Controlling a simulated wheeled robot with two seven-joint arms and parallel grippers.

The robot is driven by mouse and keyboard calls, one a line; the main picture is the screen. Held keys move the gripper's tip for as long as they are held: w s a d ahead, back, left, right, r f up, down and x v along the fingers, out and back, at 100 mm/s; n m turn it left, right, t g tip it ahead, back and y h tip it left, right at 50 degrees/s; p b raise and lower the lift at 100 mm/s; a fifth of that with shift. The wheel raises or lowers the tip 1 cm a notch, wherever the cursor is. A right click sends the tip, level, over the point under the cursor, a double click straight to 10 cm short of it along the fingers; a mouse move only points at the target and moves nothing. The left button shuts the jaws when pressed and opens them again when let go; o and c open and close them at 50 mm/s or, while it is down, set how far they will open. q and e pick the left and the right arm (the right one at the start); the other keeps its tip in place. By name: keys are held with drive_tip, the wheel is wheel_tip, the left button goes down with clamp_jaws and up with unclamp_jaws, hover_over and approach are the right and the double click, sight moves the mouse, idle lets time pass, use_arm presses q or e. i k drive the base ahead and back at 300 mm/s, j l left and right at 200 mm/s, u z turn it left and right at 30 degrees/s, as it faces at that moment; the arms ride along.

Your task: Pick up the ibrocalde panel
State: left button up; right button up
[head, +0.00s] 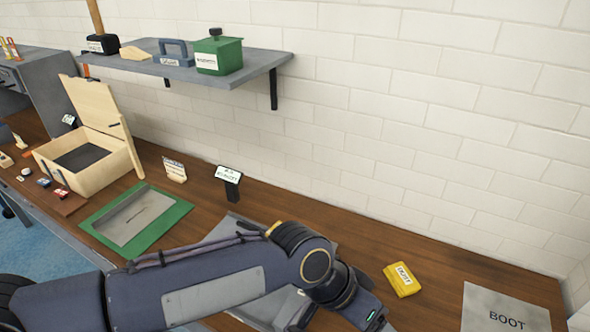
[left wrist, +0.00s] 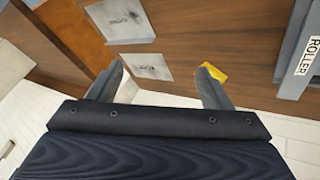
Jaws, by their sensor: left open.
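No label that I can read says ibrocalde, so I cannot tell which thing is the ibrocalde panel. A small upright sign (head: 229,174) on the bench and a card (head: 174,170) beside it have lettering too small to read. Two flat grey sheets with dark marks, an upper one (left wrist: 124,18) and a lower one (left wrist: 148,66), lie on wood in the left wrist view. My left gripper (left wrist: 160,68) is open, its fingers apart with nothing between them. In the head view my left arm reaches across the bench and its fingers are hidden. My right gripper is not in view.
A yellow labelled block (head: 403,280) and a grey BOOT sheet (head: 503,310) lie at the right. A green-framed grey mat (head: 178,222) and an open wooden box (head: 100,172) are left. A shelf (head: 245,76) holds a green container (head: 219,56).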

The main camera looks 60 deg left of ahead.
sight(120, 224)
drive_tip(key=u, duration=3.2)
drive_tip(key=i+j, duration=1.05)
drive_tip(key=i, duration=0.2)
drive_tip(key=i+j+u, duration=0.1)
drive_tip(key=i+j, duration=0.45)
drive_tip(key=i, duration=0.05)
